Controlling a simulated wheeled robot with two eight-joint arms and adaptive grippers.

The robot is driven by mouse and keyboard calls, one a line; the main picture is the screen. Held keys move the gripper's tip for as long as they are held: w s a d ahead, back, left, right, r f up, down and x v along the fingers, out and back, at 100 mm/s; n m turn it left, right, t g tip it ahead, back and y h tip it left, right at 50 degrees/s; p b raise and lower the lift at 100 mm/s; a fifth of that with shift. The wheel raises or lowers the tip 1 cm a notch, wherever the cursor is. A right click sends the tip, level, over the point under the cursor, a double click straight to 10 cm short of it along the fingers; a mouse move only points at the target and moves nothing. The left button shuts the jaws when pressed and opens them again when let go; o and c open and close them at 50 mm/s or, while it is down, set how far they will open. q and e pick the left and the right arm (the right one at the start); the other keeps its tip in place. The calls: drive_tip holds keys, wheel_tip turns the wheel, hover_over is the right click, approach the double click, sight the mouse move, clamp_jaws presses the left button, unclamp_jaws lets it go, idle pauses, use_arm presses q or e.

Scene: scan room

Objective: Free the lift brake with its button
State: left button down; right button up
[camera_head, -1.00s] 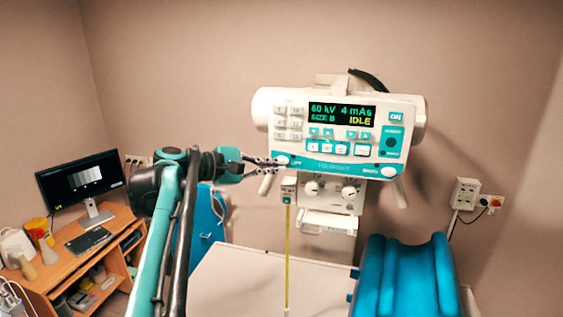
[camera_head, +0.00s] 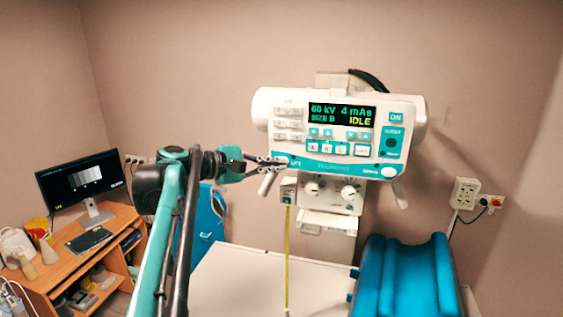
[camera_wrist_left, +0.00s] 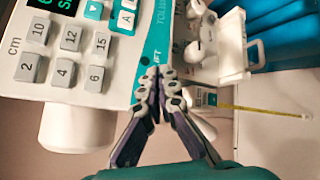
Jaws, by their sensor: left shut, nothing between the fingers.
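The white and teal X-ray head (camera_head: 340,100) carries a control panel with a lit display (camera_head: 341,115) reading 60 kV, 4 mAs, SIZE B and IDLE. My left gripper (camera_head: 284,161) is shut and empty, its tips at the panel's lower left corner, over the place of the lift button. In the left wrist view the shut fingers (camera_wrist_left: 166,76) lie at the teal strip, by a partly covered LIFT label (camera_wrist_left: 156,58). The button itself is hidden behind the fingertips; I cannot tell whether they press it. My right gripper is not in view.
Grey number keys (camera_wrist_left: 62,72) sit close beside the fingers. A handle (camera_head: 399,193) hangs below the head's right side. A yellow tape (camera_head: 287,250) hangs over the pale table (camera_head: 240,280). Blue cushions (camera_head: 405,280) stand at the right; a desk with a monitor (camera_head: 82,182) is at the left.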

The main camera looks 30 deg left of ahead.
use_arm(q)
drive_tip(key=shift+w+a, duration=0.1)
drive_tip(key=shift+w, duration=0.25)
idle(0.6)
drive_tip(key=shift+s, duration=0.15)
drive_tip(key=shift+s+d, duration=0.25)
drive_tip(key=shift+s, duration=0.45)
drive_tip(key=s, duration=0.2)
drive_tip(key=s+d, duration=0.1)
drive_tip(key=s, duration=0.1)
drive_tip(key=shift+s+p, duration=0.3)
drive_tip(key=shift+s, duration=0.05)
idle(0.7)
